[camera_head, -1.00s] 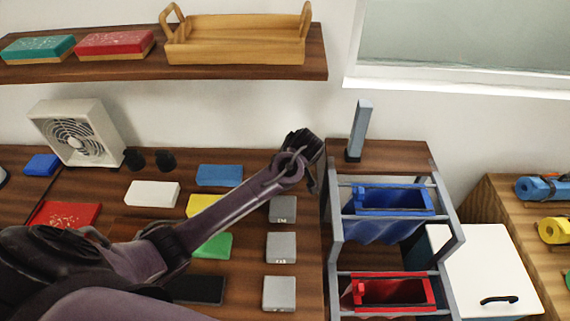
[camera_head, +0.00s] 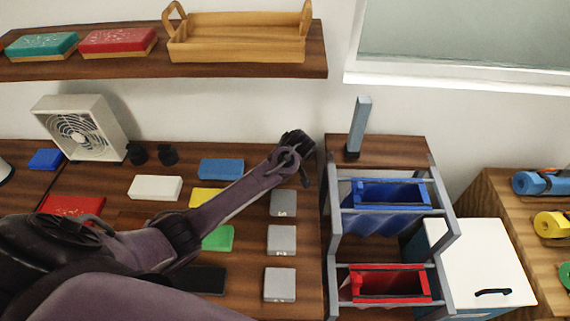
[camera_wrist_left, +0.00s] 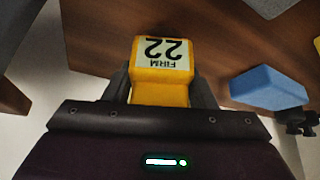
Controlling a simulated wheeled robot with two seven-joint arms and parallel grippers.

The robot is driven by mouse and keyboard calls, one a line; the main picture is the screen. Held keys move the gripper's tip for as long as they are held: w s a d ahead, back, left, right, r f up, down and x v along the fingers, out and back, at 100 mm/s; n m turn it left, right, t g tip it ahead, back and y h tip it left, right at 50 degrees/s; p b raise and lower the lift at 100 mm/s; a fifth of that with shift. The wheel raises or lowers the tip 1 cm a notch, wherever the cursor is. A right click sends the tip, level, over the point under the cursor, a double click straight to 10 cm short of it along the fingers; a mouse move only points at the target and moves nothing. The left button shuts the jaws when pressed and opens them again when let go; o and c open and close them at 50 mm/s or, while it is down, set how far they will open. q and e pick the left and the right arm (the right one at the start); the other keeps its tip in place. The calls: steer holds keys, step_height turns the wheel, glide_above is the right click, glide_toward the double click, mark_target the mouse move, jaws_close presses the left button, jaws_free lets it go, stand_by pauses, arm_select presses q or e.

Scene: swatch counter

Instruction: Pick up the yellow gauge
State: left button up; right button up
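A yellow gauge (camera_wrist_left: 163,72) with a white label reading "FIRM 22" sits between the fingers of my left gripper (camera_wrist_left: 160,92) in the left wrist view. The fingers touch it on both sides, so the gripper is shut on it. In the head view my left gripper (camera_head: 296,147) is above the back right of the dark wooden counter, and it hides the gauge there. A separate yellow block (camera_head: 205,197) lies on the counter, partly covered by my arm. My right gripper is not in view.
Blue (camera_head: 221,168), white (camera_head: 155,187) and green (camera_head: 218,238) blocks lie on the counter. Grey blocks (camera_head: 281,240) line its right side. A rack with blue (camera_head: 390,194) and red (camera_head: 389,284) bins stands right. A shelf (camera_head: 250,70) hangs above.

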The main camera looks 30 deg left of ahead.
arm_select(q)
steer(key=c, duration=0.5)
steer(key=shift+r, duration=0.15)
step_height(320, 180, up, 10)
steer(key=shift+f+b, duration=0.1)
steer(key=shift+b, duration=1.1)
